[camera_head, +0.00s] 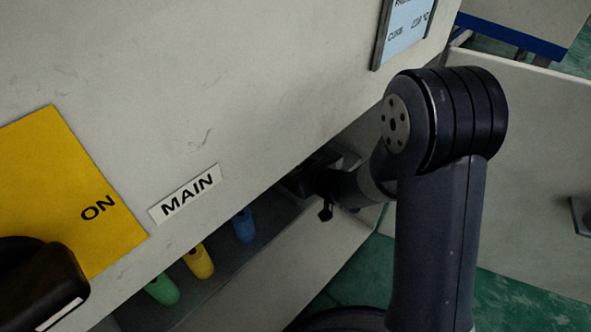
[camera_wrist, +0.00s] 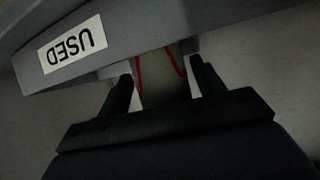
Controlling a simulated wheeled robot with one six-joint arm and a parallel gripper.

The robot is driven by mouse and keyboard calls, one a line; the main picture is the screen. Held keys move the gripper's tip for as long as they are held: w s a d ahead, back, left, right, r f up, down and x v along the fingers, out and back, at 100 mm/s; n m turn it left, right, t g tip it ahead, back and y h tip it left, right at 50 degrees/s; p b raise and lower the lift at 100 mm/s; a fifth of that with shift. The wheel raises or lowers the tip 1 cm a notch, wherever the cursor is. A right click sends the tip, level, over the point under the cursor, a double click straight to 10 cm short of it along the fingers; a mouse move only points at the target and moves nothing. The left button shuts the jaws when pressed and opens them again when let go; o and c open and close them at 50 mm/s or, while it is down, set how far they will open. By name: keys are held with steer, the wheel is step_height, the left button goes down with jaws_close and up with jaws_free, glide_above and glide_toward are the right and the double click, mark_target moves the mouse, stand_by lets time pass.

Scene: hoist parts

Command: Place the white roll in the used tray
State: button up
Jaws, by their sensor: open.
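The used tray (camera_wrist: 118,37) is a grey tray in the upper part of the wrist view, with a white label reading USED upside down on its front. My gripper (camera_wrist: 162,70) is open, its two dark fingers reaching up to the tray's front edge. Between the fingers is a dim grey surface with two thin red lines; I cannot tell what they belong to. I cannot make out the white roll in either view.
In the head view a large pale panel bears a MAIN label (camera_head: 185,193), a yellow ON plate (camera_head: 75,185) and a black knob (camera_head: 40,283). Below it stand green (camera_head: 162,290), yellow (camera_head: 199,262) and blue (camera_head: 244,225) pieces. The panel overhangs my gripper closely.

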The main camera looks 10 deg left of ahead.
steer(key=p+v, duration=0.3)
steer(key=v, duration=0.8)
